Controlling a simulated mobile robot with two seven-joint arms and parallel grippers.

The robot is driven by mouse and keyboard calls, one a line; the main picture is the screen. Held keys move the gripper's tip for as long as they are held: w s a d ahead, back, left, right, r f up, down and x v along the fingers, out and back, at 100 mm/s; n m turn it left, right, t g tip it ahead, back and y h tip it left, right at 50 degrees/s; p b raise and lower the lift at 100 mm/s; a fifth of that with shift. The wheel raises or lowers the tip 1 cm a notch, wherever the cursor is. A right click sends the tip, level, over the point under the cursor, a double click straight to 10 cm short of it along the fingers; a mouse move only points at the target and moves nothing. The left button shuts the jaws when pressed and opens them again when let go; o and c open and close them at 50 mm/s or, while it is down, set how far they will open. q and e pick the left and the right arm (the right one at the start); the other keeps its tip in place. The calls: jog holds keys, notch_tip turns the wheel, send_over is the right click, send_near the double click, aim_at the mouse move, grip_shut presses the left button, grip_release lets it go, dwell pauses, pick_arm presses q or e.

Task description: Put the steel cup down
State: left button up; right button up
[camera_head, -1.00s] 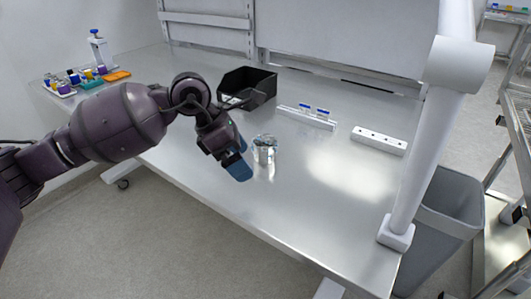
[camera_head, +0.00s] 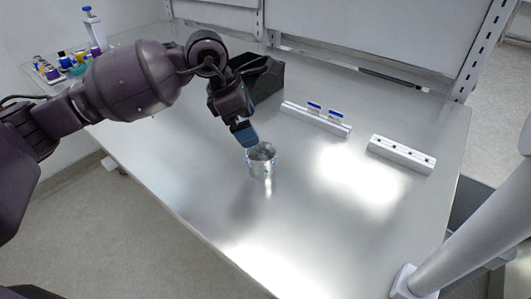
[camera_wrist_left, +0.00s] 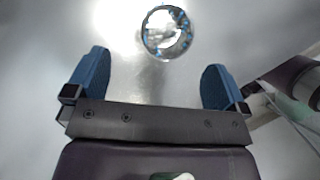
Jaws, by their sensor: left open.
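The steel cup (camera_head: 261,160) stands upright on the steel table (camera_head: 330,235) in the head view, near the middle of the picture. In the left wrist view the cup (camera_wrist_left: 167,32) shows from above, beyond the fingertips. My left gripper (camera_head: 246,137) is just behind and left of the cup in the head view. In the left wrist view my left gripper (camera_wrist_left: 153,78) is open, with two blue fingers apart and nothing between them. The cup is clear of the fingers there. My right gripper is not in view.
A black bin (camera_head: 262,78) stands behind my left gripper. A white rack with blue-topped items (camera_head: 316,119) and a white strip with holes (camera_head: 402,154) lie to the right. Colored bottles (camera_head: 62,62) stand at the far left.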

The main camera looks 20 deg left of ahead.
aim_at(264, 158)
pick_arm(q)
jog(key=x, duration=0.5)
jog(key=shift+s+f, duration=0.1)
jog(key=shift+s, duration=0.1)
jog(key=shift+s+b+x, duration=0.15)
jog(key=shift+b+x, duration=0.15)
jog(key=shift+x, duration=1.05)
jog(key=shift+s+b+x, duration=0.2)
jog(key=shift+b+x, duration=0.05)
jog(key=shift+x, duration=1.1)
jog(key=c, duration=1)
